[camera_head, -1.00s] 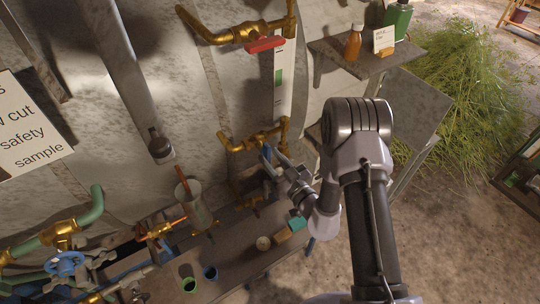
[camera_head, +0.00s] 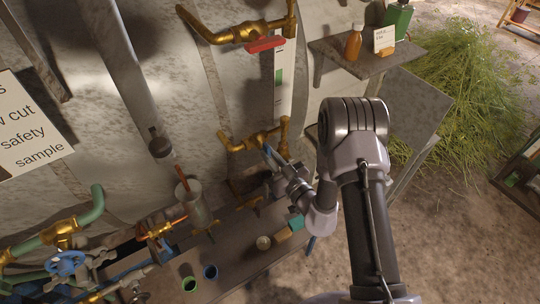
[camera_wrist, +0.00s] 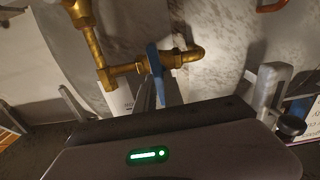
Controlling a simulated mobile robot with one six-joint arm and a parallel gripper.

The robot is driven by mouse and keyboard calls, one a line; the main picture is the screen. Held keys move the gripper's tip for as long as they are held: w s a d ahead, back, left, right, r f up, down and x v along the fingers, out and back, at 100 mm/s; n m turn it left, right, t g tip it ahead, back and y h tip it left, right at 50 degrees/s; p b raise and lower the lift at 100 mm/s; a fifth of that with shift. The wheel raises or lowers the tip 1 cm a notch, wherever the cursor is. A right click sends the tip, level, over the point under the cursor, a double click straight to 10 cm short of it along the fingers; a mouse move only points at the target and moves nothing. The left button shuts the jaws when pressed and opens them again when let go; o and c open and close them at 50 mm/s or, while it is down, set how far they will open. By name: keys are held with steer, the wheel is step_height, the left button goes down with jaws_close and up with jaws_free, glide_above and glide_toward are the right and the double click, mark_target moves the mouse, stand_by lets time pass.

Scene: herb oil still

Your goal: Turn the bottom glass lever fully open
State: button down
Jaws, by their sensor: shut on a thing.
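The bottom glass lever (camera_head: 267,151) is a small blue handle on the brass valve (camera_head: 240,143) at the foot of the sight glass (camera_head: 279,85). In the wrist view the blue lever (camera_wrist: 154,62) runs down from the brass pipe, between my fingers. My gripper (camera_head: 274,160) is shut on the lever; it also shows in the wrist view (camera_wrist: 159,92). The lever's lower end is partly hidden by my fingers and gripper body. A red lever (camera_head: 265,44) sits on the upper brass valve, apart from my gripper.
A shelf (camera_head: 345,65) with an orange bottle (camera_head: 354,43) and a green bottle (camera_head: 398,20) is at the upper right. A bench (camera_head: 225,262) with small cups and blocks lies below. Brass pipes and a blue handwheel (camera_head: 66,263) are at the lower left.

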steer(key=shift+s+a+f+n+b, duration=0.1)
steer(key=shift+f+n+b, duration=0.1)
steer(key=shift+n, duration=2.75)
steer(key=shift+s+a+f+n+b, duration=0.15)
steer(key=shift+n+b, duration=0.1)
steer(key=shift+n, duration=2.65)
steer(key=shift+a+f+n+b, duration=0.1)
steer(key=shift+f+n+b, duration=0.1)
steer(key=shift+n, duration=3.05)
steer(key=c, duration=1.5)
jaws_free()
steer(key=shift+o, duration=0.2)
